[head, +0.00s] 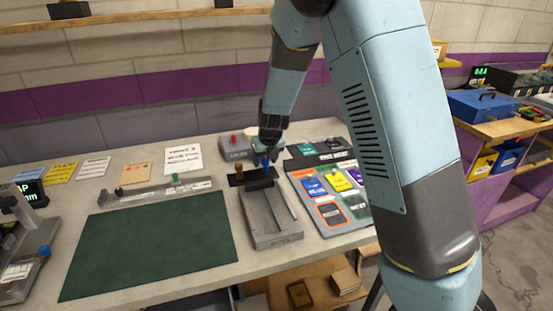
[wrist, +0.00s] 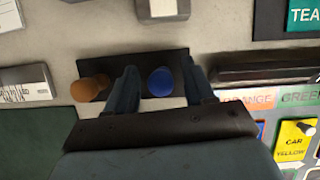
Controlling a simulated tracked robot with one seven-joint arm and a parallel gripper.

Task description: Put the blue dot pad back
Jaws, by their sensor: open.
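A blue round knob (wrist: 160,82), which I take for the blue dot pad's handle, stands on a dark strip (wrist: 99,74) in the wrist view. An orange-brown knob (wrist: 89,90) stands at the left of the same strip. My gripper (wrist: 161,88) is open, one finger on each side of the blue knob, with gaps visible. In the head view my gripper (head: 264,157) points down over the dark strip (head: 236,180), the blue knob (head: 262,163) just below it and the brown knob (head: 239,172) to its left. The pad's underside is hidden.
A grey slotted track (head: 276,238) lies in front of the strip. A board with coloured labelled cards (head: 327,205) is on the right, with outlined places marked orange and green. A dark green mat (head: 155,245) leaves clear room at left. A grey box (head: 236,142) stands behind.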

